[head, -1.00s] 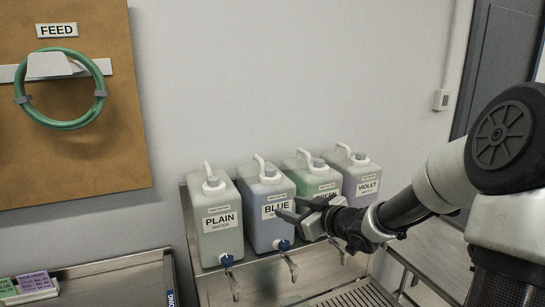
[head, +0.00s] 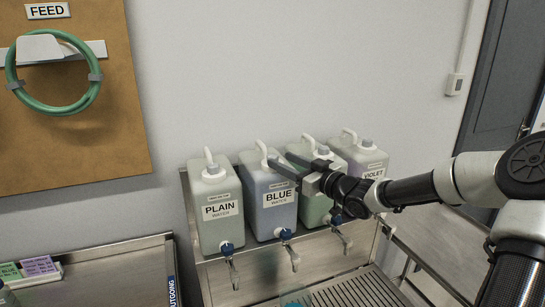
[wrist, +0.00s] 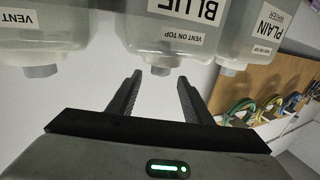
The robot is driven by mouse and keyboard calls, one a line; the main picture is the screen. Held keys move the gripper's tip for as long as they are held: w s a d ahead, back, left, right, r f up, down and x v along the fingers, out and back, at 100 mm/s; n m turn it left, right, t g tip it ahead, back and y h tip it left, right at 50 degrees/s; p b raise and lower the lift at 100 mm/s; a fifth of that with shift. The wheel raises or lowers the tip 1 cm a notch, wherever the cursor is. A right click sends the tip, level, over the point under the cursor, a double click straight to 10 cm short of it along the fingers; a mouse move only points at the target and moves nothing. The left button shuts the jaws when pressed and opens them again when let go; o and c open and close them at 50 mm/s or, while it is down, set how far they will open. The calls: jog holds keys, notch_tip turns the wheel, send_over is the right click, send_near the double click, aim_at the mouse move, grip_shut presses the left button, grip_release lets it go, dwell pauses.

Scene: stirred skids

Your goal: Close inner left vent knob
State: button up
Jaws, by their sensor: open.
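Several white jugs stand in a row on a steel rack. The inner left one is the BLUE WATER jug (head: 268,212); in the wrist view, upside down, it hangs at top centre (wrist: 165,35). Its grey vent knob (wrist: 160,70) shows there between my fingertips; how far apart in depth they are, I cannot tell. The fingers also show in the wrist view (wrist: 160,80).
The PLAIN jug (head: 217,212) stands left, with its grey cap (head: 212,168). Right are the green jug (head: 313,208), partly behind my gripper, and the VIOLET jug (head: 372,161). Taps hang in front. A steel tray (head: 110,275) is at lower left.

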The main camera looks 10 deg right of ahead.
aim_at(277, 158)
jog(key=x, duration=0.5)
jog(key=shift+w+a, duration=0.2)
jog(key=shift+w, duration=0.1)
jog(key=c, duration=1.1)
jog(key=shift+f, duration=0.1)
